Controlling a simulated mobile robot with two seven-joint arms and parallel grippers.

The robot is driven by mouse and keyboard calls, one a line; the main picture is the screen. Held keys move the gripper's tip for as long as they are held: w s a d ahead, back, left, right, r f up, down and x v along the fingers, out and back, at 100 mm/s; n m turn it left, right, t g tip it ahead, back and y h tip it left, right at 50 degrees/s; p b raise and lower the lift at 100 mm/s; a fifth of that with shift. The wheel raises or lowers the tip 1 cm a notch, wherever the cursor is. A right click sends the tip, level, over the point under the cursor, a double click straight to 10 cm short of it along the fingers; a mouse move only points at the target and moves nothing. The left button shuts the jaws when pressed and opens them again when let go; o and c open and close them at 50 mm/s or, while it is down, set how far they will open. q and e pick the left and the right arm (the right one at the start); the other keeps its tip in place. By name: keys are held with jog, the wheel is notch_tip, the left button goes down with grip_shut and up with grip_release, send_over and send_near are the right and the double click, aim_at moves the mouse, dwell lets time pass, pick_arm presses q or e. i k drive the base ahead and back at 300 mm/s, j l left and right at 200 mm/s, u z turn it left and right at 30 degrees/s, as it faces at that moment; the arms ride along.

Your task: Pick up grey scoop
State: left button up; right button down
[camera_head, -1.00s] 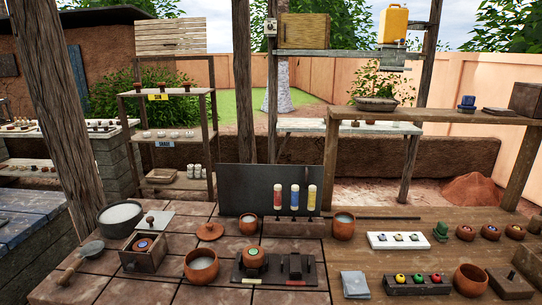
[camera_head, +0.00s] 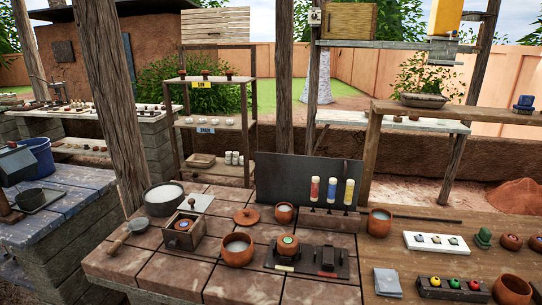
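The grey scoop (camera_head: 138,226) lies at the left end of the tiled worktop in the head view. Its grey bowl points back and right, and its brown handle (camera_head: 118,243) runs toward the front left edge. It lies beside a small wooden box (camera_head: 184,240) and in front of a large grey bowl of pale material (camera_head: 163,205). Neither of my grippers shows in the head view.
A terracotta bowl (camera_head: 237,258) and a dark stand (camera_head: 300,268) are right of the box. A lidded pot piece (camera_head: 246,217) lies behind. A wooden post (camera_head: 115,110) rises behind the worktop's left end. A separate blue-topped bench (camera_head: 75,195) stands left, across a gap.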

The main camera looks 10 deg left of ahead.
aim_at(138, 225)
jog(key=u, duration=1.3)
